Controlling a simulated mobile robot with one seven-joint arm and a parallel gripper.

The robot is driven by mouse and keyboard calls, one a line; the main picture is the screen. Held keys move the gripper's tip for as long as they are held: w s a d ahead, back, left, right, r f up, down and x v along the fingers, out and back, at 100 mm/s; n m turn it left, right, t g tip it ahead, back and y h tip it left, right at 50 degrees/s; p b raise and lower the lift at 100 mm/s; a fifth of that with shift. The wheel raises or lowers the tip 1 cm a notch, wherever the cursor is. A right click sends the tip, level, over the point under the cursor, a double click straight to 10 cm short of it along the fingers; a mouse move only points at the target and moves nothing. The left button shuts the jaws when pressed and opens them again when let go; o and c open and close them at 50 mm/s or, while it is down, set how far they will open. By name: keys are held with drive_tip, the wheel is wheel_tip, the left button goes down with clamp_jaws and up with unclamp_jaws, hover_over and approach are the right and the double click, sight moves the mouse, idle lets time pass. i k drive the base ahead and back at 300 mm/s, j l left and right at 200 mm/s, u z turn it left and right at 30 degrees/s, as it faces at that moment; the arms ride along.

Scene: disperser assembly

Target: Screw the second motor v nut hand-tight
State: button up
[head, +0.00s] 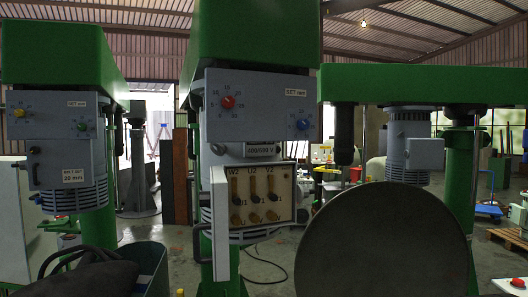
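The motor terminal box (265,196) faces me at the centre of the head view, open, under a grey motor housing with a "400/690 V" plate (261,149). Its upper row is marked W2, U2, V2. Three upright dark links (252,192) join upper and lower brass-coloured terminals. The V terminal (272,216) is at the lower right of the row. Individual nuts are too small to tell apart, and I cannot tell how tight any is. A grey box cover (220,235) hangs at the left side. My gripper is not in view.
A panel with red and blue knobs (257,105) is above the box. Another green disperser (62,150) stands left, a third (410,140) right. A large dark round disc (383,240) fills the lower right. Dark cables (75,258) lie lower left. A cable crosses the floor (262,265).

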sight(254, 218)
drive_tip(key=k+j, duration=0.35)
drive_tip(key=j, duration=0.15)
drive_tip(key=k+j, duration=0.3)
drive_tip(key=j, duration=0.2)
drive_tip(key=k+j, duration=0.35)
drive_tip(key=j, duration=0.15)
drive_tip(key=i+l, duration=0.25)
drive_tip(key=l, duration=0.2)
